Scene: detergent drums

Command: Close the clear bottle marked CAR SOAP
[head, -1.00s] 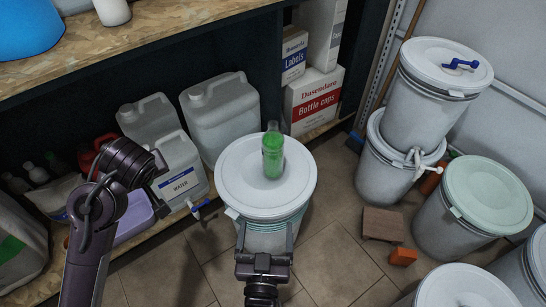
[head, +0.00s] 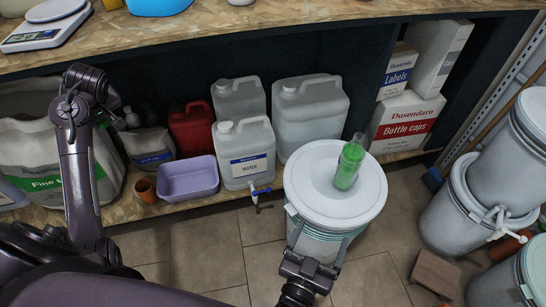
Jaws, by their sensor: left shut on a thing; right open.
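A clear bottle with green liquid (head: 347,168) stands on the white lid of a drum (head: 310,195). Its clear upper part shows above the green; no marking on it is readable, and I cannot make out a cap on it. My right gripper (head: 317,250) is open, its two fingers spread at the front side of the drum, below the lid and apart from the bottle. My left gripper (head: 108,118) is at the upper left, far from the bottle and in front of the shelf. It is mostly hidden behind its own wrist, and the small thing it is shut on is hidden.
A lower shelf holds a WATER canister (head: 245,152), other canisters, a red can (head: 193,130), a purple tub (head: 187,180) and boxes (head: 405,120). A scale (head: 45,30) is on the worktop. Stacked drums (head: 480,205) stand right. A brown block (head: 436,272) lies on the floor.

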